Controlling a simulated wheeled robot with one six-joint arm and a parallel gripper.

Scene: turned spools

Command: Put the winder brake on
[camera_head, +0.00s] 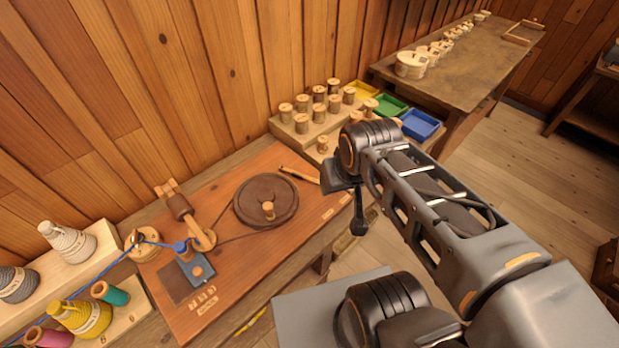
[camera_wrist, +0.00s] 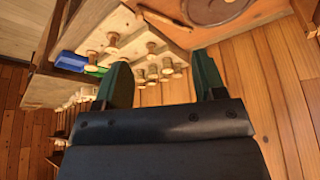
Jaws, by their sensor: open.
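The winder is a reddish wooden board (camera_head: 237,302) on the bench, with a large dark wheel (camera_head: 255,205) that has a wooden knob. A wooden piece with a dark spool (camera_head: 179,206) stands at its left, by a blue block with a dial (camera_head: 197,269). A light wooden bar (camera_head: 299,175) lies behind the wheel; I cannot tell which part is the brake. The wheel also shows at the top of the wrist view (camera_wrist: 215,8). My gripper (camera_wrist: 163,80) is open and empty. In the head view it hangs right of the board, apart from it.
Several wooden spools (camera_head: 303,102) stand on a stepped rack behind the board. Yellow, green and blue trays (camera_head: 421,124) are beside it. Coloured thread cones (camera_head: 80,315) sit at the left. A blue thread runs to the winder. A long table (camera_head: 470,75) stands behind right.

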